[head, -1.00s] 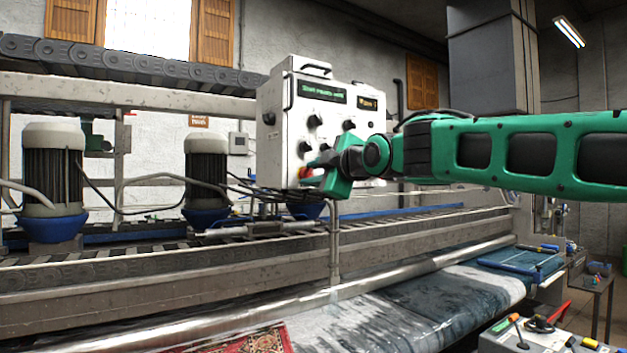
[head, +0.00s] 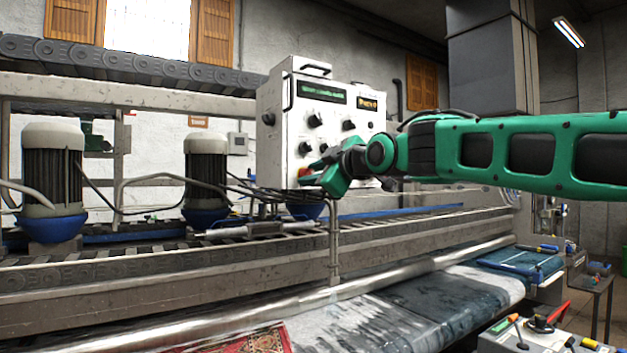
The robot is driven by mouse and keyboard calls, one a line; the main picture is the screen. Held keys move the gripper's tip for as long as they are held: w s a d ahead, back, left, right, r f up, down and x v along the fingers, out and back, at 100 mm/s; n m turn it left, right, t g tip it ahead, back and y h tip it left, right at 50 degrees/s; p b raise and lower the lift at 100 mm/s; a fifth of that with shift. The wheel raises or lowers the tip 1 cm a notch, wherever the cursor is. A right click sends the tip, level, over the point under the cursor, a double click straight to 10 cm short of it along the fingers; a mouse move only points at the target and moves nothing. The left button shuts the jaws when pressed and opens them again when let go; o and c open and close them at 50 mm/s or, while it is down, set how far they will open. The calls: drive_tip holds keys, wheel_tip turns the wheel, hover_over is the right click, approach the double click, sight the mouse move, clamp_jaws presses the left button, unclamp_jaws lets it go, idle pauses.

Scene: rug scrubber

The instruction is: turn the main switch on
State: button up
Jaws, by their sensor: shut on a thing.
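A white control box (head: 285,150) with dark knobs, two lit displays and a red switch stands on a post by the machine. The red switch (head: 304,172) is low on the left of its front face and is partly covered by my gripper. My gripper (head: 312,176) reaches in from the right at this spot, with its fingers shut on the red switch. The exact hold is small and partly hidden. A black knob (head: 268,119) sits on the box's left side. No readable label shows which control is the main switch.
The long rug-washing machine (head: 150,265) with grey motors (head: 52,170) fills the left and middle. A red patterned rug (head: 240,342) lies at the lower front. A second control panel (head: 545,340) is at the lower right. Cables hang beside the box.

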drive_tip(key=o, duration=1)
drive_tip(key=shift+w+d, duration=0.2)
drive_tip(key=shift+d, duration=0.1)
drive_tip(key=shift+s+a, duration=0.1)
drive_tip(key=v, duration=1)
drive_tip(key=shift+s+d, duration=0.2)
